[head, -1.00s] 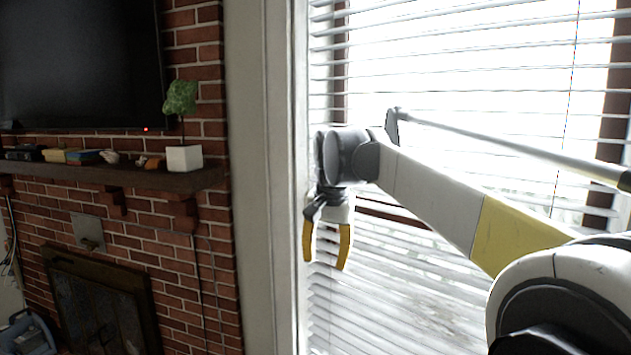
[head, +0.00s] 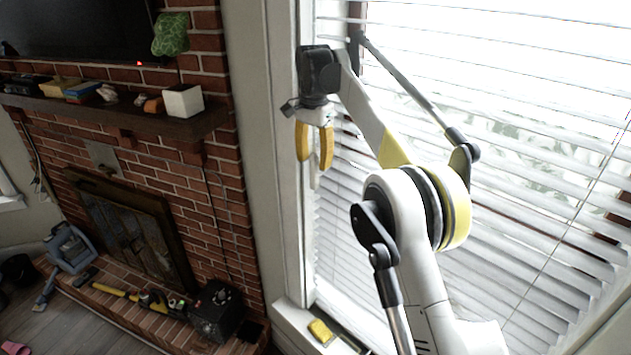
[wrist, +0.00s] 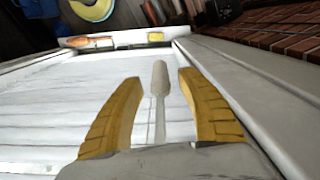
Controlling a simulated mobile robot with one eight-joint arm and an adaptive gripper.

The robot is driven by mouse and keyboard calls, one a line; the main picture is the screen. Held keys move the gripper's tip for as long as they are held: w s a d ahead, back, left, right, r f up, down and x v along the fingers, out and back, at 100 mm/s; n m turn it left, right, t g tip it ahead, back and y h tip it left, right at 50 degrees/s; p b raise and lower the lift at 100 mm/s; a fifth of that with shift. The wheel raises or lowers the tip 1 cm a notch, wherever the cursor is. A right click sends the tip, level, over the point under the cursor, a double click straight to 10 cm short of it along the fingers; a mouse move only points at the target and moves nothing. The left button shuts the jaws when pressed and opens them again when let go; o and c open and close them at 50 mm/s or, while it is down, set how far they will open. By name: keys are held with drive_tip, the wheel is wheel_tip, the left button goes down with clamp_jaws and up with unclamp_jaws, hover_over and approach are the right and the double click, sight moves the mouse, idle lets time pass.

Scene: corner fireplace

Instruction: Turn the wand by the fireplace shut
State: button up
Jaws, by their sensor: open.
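The blind's wand hangs at the left side of the window blinds (head: 470,210). In the wrist view the wand (wrist: 160,80) is a thin pale rod with a thicker grey handle end, showing between my two yellow fingers. In the head view a pale bit of the wand (head: 315,178) shows just below the fingers; the rest is hidden by my gripper. My gripper (head: 314,160) points down beside the window frame, and its fingers (wrist: 160,78) are open, one on each side of the wand with gaps visible. I cannot tell how deep between them it lies.
The fireplace (head: 130,235) stands left, with a mantel (head: 130,118) holding a potted plant (head: 183,100) and small items. A yellow object (head: 320,331) lies on the windowsill. A black box (head: 217,311) and tools sit on the hearth. The window frame (head: 285,150) is close to my gripper.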

sight(315, 182)
wheel_tip(315, 182, down, 7)
drive_tip(key=shift+w+f+p, duration=0.1)
drive_tip(key=shift+f+p, duration=0.05)
drive_tip(key=shift+p, duration=0.25)
clamp_jaws()
